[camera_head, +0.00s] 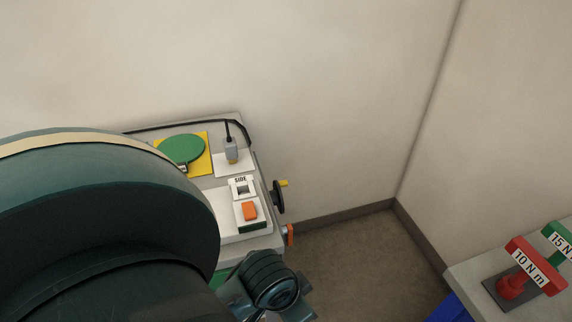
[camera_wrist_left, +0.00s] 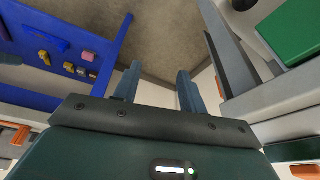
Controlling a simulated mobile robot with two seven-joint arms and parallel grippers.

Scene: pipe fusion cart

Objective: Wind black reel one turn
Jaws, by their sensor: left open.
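The black reel (camera_head: 277,198) is a dark disc on the right side of the grey cart (camera_head: 265,172), seen nearly edge-on, with a yellow handle (camera_head: 283,183) sticking out near its top. In the left wrist view a dark rounded thing (camera_wrist_left: 243,4) is cut off at the upper right edge; I cannot tell whether it is the reel. My left gripper (camera_wrist_left: 159,72) is open, its two fingers apart with nothing between them. In the head view only my left arm and wrist show, below the reel and apart from it. My right gripper is not in view.
The cart top holds a green disc (camera_head: 183,149), a grey plug (camera_head: 231,149) and an orange block (camera_head: 250,211). An orange-edged part (camera_head: 290,235) juts from the cart's side. Torque signs (camera_head: 530,266) stand on a bench at the right.

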